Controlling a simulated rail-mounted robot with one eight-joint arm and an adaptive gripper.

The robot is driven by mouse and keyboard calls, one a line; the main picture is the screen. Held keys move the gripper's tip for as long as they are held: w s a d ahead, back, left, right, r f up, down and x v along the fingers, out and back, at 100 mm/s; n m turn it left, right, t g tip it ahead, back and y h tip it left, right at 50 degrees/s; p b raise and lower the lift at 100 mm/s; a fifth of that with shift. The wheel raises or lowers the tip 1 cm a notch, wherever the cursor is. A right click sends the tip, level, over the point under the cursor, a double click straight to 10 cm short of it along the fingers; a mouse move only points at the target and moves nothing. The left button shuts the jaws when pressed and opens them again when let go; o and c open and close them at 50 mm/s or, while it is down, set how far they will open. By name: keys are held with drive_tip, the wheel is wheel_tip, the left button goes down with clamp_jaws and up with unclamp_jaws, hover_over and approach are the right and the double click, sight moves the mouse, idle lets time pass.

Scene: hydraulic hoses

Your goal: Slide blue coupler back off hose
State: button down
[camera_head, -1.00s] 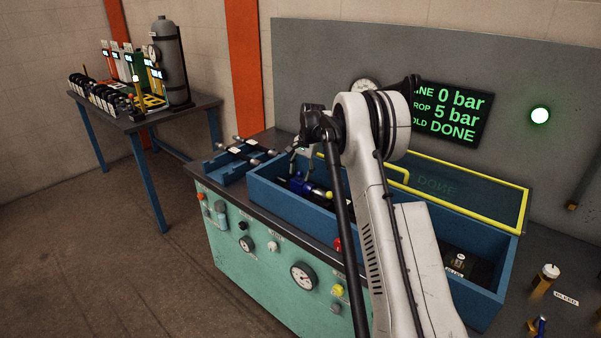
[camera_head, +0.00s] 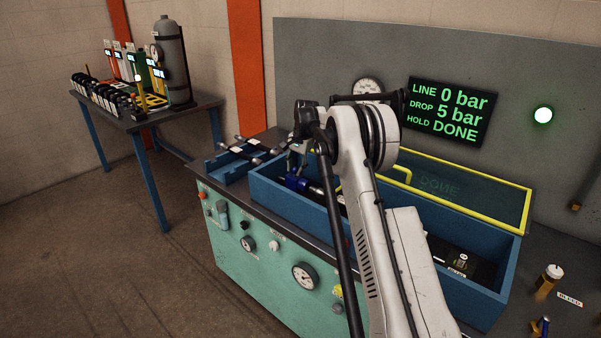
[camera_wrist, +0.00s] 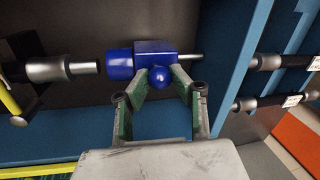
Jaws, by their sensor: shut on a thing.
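The blue coupler (camera_wrist: 137,60) lies across the upper middle of the wrist view, with a blue ball knob (camera_wrist: 159,77) on its near side. My gripper (camera_wrist: 161,80) is shut on this knob, one finger on each side. A hose end (camera_wrist: 60,68) with a silver tip points at the coupler from the left. A narrow gap shows between tip and coupler. A thin silver stem (camera_wrist: 188,57) comes out of the coupler's right side. In the head view, the coupler (camera_head: 296,183) sits inside the blue trough below my gripper (camera_head: 297,160), and my arm hides part of the trough.
The blue trough (camera_head: 310,208) has a raised yellow-framed guard (camera_head: 460,180) behind it. Black hoses with silver ends (camera_head: 252,147) rest on a blue rack at left. The display (camera_head: 449,110) reads line 0 bar, drop 5 bar, hold done; a green lamp (camera_head: 543,115) is lit.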

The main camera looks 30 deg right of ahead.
sight(299, 177)
drive_tip(key=shift+w+r, duration=0.1)
drive_tip(key=shift+w, duration=0.05)
drive_tip(key=c, duration=1.5)
unclamp_jaws()
drive_tip(key=shift+w+a, duration=0.15)
drive_tip(key=shift+o, duration=0.2)
wheel_tip(299, 177, up, 12)
drive_tip(key=s+d, duration=0.1)
drive_tip(key=s, duration=0.1)
drive_tip(key=shift+d, duration=0.2)
